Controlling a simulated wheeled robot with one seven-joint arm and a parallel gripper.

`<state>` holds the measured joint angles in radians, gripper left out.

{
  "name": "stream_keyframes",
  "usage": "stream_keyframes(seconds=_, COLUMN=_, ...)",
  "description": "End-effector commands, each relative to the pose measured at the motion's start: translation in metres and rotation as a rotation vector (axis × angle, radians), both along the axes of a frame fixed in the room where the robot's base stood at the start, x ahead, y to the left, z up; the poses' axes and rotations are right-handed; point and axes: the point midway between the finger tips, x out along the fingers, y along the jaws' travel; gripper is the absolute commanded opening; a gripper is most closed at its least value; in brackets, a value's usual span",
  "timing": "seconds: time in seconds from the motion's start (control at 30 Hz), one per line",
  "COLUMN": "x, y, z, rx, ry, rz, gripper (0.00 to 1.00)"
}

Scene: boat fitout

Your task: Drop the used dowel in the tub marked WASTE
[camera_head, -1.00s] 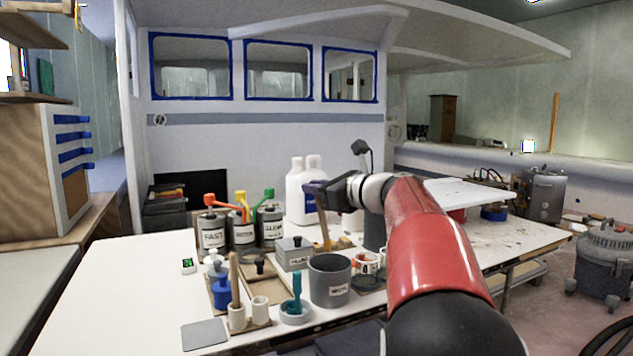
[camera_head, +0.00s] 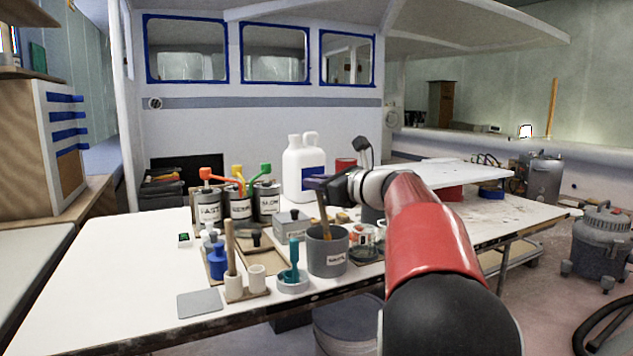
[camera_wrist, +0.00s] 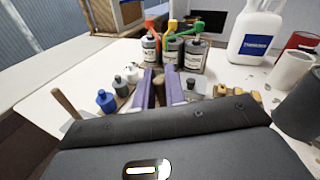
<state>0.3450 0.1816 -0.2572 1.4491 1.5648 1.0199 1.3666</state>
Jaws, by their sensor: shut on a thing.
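My gripper (camera_head: 318,184) is shut on a tan dowel (camera_head: 322,212), which hangs nearly upright below the fingers. The grey tub marked WASTE (camera_head: 328,259) stands on the bench directly below. The dowel's lower end overlaps the tub's mouth in the head view; whether it is inside the rim or just behind it is hard to tell. In the wrist view my gripper (camera_wrist: 161,88) shows two purple fingers with the dowel's tan end (camera_wrist: 159,78) between them. The tub's lettering is small and blurred.
Another wooden stick (camera_head: 230,246) stands in a white holder left of the tub. A teal-handled tool (camera_head: 294,262) sits in a dish beside the tub. Lidded cans (camera_head: 238,204) and a large white jug (camera_head: 303,170) stand behind.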

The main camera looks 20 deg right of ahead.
Motion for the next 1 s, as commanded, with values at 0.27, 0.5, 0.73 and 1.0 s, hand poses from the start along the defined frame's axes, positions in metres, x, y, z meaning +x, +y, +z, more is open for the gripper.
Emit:
stream_keyframes(seconds=0.27, x=0.000, y=0.000, z=0.000, rx=0.000, ry=0.000, rz=0.000, gripper=0.19)
stream_keyframes(seconds=0.5, x=0.000, y=0.000, z=0.000, rx=0.000, ry=0.000, rz=0.000, gripper=0.38)
stream_keyframes(seconds=0.73, x=-0.003, y=-0.002, z=0.000, rx=0.000, ry=0.000, rz=-0.001, gripper=0.38)
stream_keyframes(seconds=1.0, x=-0.041, y=-0.019, z=0.003, rx=0.000, ry=-0.001, rz=-0.004, gripper=0.38)
